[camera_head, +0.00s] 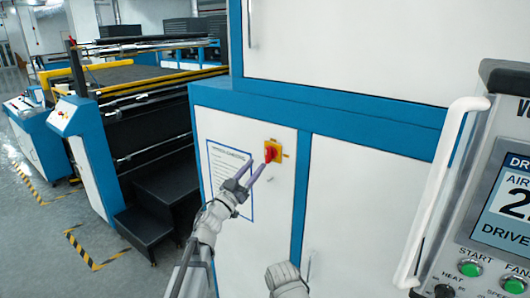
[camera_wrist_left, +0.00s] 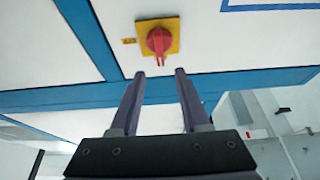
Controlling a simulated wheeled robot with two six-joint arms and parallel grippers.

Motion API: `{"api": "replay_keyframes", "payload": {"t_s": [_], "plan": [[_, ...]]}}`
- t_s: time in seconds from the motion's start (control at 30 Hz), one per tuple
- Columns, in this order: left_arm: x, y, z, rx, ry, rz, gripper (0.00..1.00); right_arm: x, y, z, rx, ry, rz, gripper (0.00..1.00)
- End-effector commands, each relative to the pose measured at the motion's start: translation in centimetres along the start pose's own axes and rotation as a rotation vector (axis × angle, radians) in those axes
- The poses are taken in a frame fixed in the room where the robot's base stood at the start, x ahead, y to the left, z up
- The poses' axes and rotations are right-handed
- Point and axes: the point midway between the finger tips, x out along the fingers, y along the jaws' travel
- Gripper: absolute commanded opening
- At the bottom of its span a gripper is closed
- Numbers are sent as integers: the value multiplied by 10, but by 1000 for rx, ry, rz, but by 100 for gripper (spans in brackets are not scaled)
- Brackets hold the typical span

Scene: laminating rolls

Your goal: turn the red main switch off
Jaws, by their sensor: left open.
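The red main switch (camera_head: 270,153) is a red rotary knob on a yellow plate, mounted on the white cabinet door (camera_head: 226,133). In the left wrist view the red knob (camera_wrist_left: 159,41) sits ahead of the fingertips, roughly centred between them. My left gripper (camera_head: 252,170) is open, its two fingers pointing at the switch. In the left wrist view the fingers of this gripper (camera_wrist_left: 160,74) show a gap with nothing between them, and the knob appears just beyond the tips. A part of my right arm shows at the bottom of the head view; its gripper jaws are not visible.
A printed sheet (camera_head: 228,165) is fixed on the door left of the switch. A control panel (camera_head: 500,190) with a white handle (camera_head: 440,190) stands close on the right. Dark steps (camera_head: 150,222) and a long machine are at the left. Striped tape marks the floor.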

Motion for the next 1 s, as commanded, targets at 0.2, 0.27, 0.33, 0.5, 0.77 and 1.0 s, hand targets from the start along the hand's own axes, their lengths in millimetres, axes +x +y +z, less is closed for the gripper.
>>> {"api": "replay_keyframes", "payload": {"t_s": [0.2,0.27,0.33,0.5,0.77,1.0], "plan": [[32,-1,-2,-2,0,0,46,-14,1,0,2,0,0,50],[41,-2,-2,-2,0,0,46,-18,2,1,3,0,-1,50],[53,-1,-2,-1,0,0,46,-22,2,1,4,0,-1,50],[70,-1,-1,-1,0,-1,46,-28,2,1,6,0,-1,50],[71,0,0,0,0,-2,46,-27,2,1,6,0,-1,50],[71,0,0,0,0,-2,22,-27,2,1,6,0,-1,50]]}}
